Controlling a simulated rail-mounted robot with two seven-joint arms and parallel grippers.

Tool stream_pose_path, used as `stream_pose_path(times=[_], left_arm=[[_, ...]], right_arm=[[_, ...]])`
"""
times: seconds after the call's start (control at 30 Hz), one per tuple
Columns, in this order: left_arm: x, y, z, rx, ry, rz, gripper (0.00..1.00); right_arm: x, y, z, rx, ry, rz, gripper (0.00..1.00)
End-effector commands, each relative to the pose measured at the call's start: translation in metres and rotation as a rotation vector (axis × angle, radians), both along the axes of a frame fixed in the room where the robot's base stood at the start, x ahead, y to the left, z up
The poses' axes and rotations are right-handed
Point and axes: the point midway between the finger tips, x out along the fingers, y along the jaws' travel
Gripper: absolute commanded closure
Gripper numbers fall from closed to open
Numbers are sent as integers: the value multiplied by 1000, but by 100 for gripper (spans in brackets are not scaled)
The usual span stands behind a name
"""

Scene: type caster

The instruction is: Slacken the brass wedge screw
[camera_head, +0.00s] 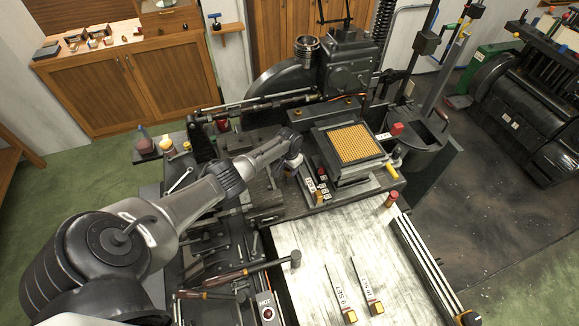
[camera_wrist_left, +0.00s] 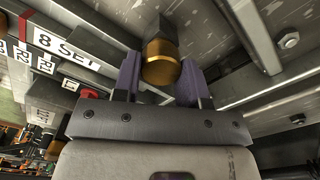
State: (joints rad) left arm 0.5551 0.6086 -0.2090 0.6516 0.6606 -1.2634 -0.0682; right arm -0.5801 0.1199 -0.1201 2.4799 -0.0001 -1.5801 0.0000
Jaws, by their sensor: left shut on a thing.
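The brass wedge screw (camera_wrist_left: 161,64) shows in the left wrist view as a round brass knob on a dark shank. My left gripper (camera_wrist_left: 160,80) has its purple fingers on either side of the knob and is shut on it. In the head view my left gripper (camera_head: 293,168) reaches in from the left to the machine, beside the small white labels. There the knob in its fingers is hidden by the gripper. My right gripper is not in view.
An "8 SET" label (camera_wrist_left: 66,48) and other tags lie left of the knob in the wrist view. In the head view, a framed block of brass pieces (camera_head: 354,144) stands right of the gripper. A pale table (camera_head: 315,245) with brass-ended bars lies in front; hand tools lie left of it.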

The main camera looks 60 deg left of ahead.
Motion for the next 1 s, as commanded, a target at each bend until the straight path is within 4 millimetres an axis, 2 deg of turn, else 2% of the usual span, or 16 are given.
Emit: stream_pose_path(times=[0.3, 0.8, 0.83, 1.0], left_arm=[[-1, 0, -1, 1, 1, 89, 85], [-1, 0, -2, 1, 1, 103, 85], [-1, 0, -2, 1, 1, 103, 59], [-1, 0, -1, 1, 1, 102, 43]], right_arm=[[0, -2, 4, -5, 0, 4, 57], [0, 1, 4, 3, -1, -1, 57], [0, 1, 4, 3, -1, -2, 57], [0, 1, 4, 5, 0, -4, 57]])
